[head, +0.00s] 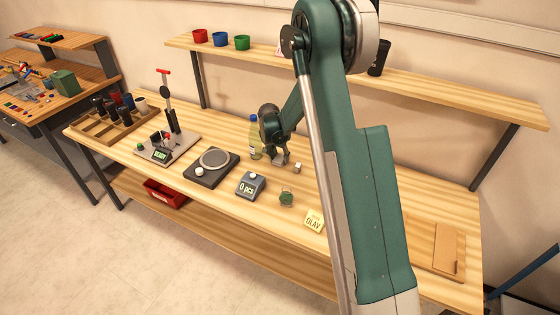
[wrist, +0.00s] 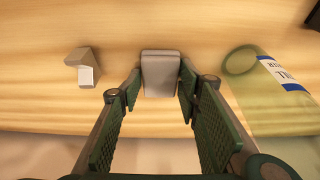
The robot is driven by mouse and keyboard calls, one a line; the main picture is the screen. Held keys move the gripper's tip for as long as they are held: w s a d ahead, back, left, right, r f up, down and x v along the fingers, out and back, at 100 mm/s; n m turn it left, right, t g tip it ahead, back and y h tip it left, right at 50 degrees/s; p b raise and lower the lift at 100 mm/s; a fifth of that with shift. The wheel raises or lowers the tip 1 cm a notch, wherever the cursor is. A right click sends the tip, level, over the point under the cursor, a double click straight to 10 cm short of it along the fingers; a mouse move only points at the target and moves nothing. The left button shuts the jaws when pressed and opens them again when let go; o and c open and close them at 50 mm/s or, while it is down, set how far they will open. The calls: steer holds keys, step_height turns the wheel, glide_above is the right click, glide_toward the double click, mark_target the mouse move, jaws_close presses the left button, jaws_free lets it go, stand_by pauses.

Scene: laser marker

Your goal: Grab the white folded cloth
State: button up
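A pale grey-white slab with rounded edges, which looks like the folded cloth (wrist: 160,74), lies between my fingertips in the wrist view. My gripper (wrist: 160,88) is open, with one finger on each side of the slab and narrow gaps that make contact hard to judge. In the head view my gripper (head: 279,160) is low over the workbench, beside the bottle. The slab cannot be told apart from the gripper there. A small grey and white block (wrist: 84,68) stands apart to the left in the wrist view; it also shows in the head view (head: 297,168).
A clear green bottle (wrist: 262,92) stands close to my gripper; it also shows in the head view (head: 255,143). A scale (head: 212,165), a counter display (head: 250,186), a green item (head: 286,198) and a yellow note (head: 314,221) sit on the workbench (head: 225,128).

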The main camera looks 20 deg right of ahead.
mark_target(280, 158)
steer(key=c, duration=0.3)
steer(key=shift+r, duration=0.2)
step_height(280, 158, up, 10)
steer(key=p, duration=0.1)
steer(key=shift+f, duration=0.15)
stand_by(0.4)
stand_by(0.6)
